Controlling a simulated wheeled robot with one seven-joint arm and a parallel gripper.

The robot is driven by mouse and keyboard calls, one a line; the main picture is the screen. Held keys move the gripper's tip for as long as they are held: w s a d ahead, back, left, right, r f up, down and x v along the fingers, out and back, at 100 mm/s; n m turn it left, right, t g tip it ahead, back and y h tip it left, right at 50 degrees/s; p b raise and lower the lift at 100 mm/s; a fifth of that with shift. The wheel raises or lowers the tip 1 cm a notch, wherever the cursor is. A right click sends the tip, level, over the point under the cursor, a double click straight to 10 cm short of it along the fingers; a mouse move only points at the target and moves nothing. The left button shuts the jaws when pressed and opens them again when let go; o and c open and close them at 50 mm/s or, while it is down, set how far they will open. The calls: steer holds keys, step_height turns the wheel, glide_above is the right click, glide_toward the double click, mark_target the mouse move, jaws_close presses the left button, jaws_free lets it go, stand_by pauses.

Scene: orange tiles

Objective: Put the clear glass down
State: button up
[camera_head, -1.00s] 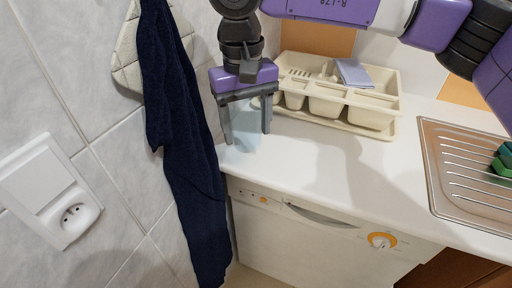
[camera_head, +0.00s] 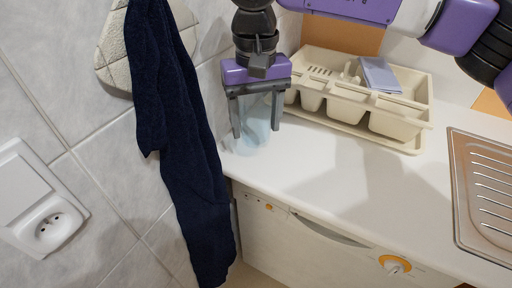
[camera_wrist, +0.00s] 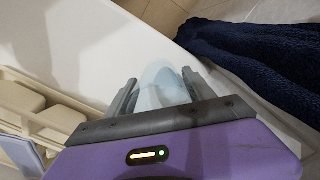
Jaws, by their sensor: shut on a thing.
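The clear glass (camera_head: 254,130) is a pale bluish, see-through shape between the fingers of my gripper (camera_head: 256,132). My gripper points down at the left end of the white counter (camera_head: 330,180), with its fingers on either side of the glass. In the wrist view the glass (camera_wrist: 164,88) shows between the two grey fingers of my gripper (camera_wrist: 160,92). The bottom of the glass is at or just above the counter top; I cannot tell if it touches.
A cream dish rack (camera_head: 350,105) with a blue-grey cloth (camera_head: 381,75) stands right of my gripper. A dark blue towel (camera_head: 180,130) hangs close on the left. A metal sink drainer (camera_head: 485,190) is at the right. The middle counter is clear.

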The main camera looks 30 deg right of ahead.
mark_target(255, 101)
steer(key=shift+f, duration=3.6)
steer(key=shift+f, duration=0.25)
steer(key=o, duration=1.6)
steer(key=shift+r, duration=0.1)
steer(key=shift+r, duration=0.1)
step_height(255, 101, up, 12)
steer(key=shift+r, duration=0.1)
